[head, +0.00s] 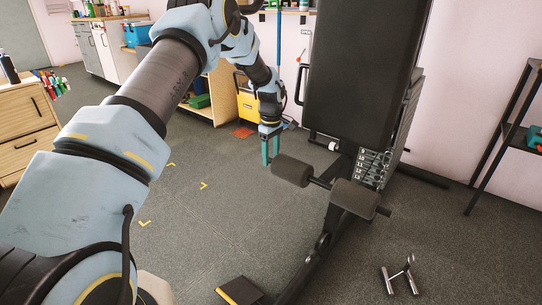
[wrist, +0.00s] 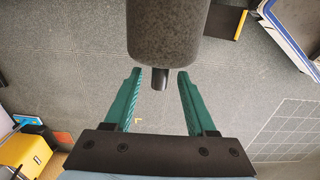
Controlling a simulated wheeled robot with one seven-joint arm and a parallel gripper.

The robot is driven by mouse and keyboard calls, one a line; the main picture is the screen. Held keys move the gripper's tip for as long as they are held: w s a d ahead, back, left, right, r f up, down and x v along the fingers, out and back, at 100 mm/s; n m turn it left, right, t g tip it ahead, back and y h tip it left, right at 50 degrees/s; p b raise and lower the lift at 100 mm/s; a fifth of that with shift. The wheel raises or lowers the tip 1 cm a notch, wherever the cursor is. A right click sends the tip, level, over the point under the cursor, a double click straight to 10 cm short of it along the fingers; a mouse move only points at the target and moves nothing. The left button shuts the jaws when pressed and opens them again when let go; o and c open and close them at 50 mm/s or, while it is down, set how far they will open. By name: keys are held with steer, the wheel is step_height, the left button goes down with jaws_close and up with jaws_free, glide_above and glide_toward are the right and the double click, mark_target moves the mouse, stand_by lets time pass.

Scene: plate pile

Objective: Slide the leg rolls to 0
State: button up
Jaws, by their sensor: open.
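The leg rolls are two dark grey foam cylinders on a bar low on the exercise bench. The left roll (head: 290,170) is close to my gripper and the right roll (head: 354,199) is nearer the camera. A numbered scale plate (head: 371,167) is on the frame behind them; its numbers are too small to read. My gripper (head: 270,150) points down just left of the left roll. A roll (wrist: 164,30) with a short dark bar end shows just beyond the fingertips.
The bench's tall dark backrest (head: 355,65) rises behind the rolls. A chrome handle attachment (head: 400,277) lies on the floor at the front right. A black shelf rack (head: 510,135) stands at the right. The floor left of the bench is mostly clear.

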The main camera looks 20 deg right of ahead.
steer(key=shift+c, duration=0.3)
jaws_close()
stand_by(1.0)
